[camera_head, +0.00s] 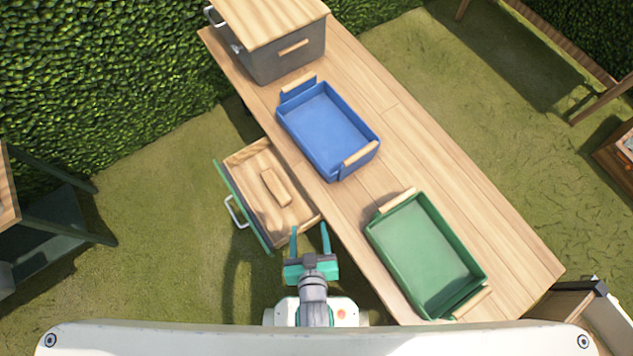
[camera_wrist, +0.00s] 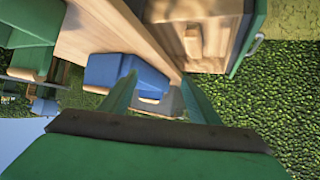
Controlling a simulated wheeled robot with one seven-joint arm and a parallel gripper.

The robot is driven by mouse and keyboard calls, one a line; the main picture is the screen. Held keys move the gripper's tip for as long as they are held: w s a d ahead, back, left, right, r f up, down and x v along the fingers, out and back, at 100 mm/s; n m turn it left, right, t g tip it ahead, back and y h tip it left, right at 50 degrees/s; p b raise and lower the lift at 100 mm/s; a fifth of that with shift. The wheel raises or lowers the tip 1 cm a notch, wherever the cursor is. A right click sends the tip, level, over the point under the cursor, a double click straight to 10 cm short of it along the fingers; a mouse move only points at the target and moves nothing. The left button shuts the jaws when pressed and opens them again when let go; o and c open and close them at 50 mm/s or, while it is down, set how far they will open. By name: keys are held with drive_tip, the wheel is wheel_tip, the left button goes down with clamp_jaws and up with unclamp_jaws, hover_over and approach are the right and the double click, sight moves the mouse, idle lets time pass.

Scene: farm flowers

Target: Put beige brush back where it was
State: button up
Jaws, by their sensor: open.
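A beige, oblong block (camera_head: 276,187), which looks like the brush, lies in an open wooden drawer (camera_head: 297,212) at the table's left side. The block also shows in the wrist view (camera_wrist: 193,41), in the drawer (camera_wrist: 212,9) at the top right. I cannot make out bristles. The drawer has a green front with a metal handle (camera_head: 236,211). My gripper (camera_head: 309,240) is open with nothing between its fingers, just below and right of the drawer in the head view. Its two green fingers also show in the wrist view (camera_wrist: 158,82).
The long wooden table (camera_head: 400,135) carries a blue tray (camera_head: 328,128) in the middle, a green tray (camera_head: 425,255) nearer me and a grey box with a wooden lid (camera_head: 285,60) at the far end. Grass lies left of the drawer, with a hedge behind.

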drive_tip(key=s+d+r+t, duration=0.1)
drive_tip(key=s+r+t, duration=0.1)
drive_tip(key=r, duration=0.5)
drive_tip(key=s+d+r+m+t+h, duration=0.1)
drive_tip(key=s+r, duration=0.4)
drive_tip(key=r, duration=0.2)
drive_tip(key=shift+s+r+m+t, duration=0.25)
drive_tip(key=shift+s+m+t, duration=0.05)
drive_tip(key=shift+t, duration=0.1)
drive_tip(key=shift+c, duration=0.7)
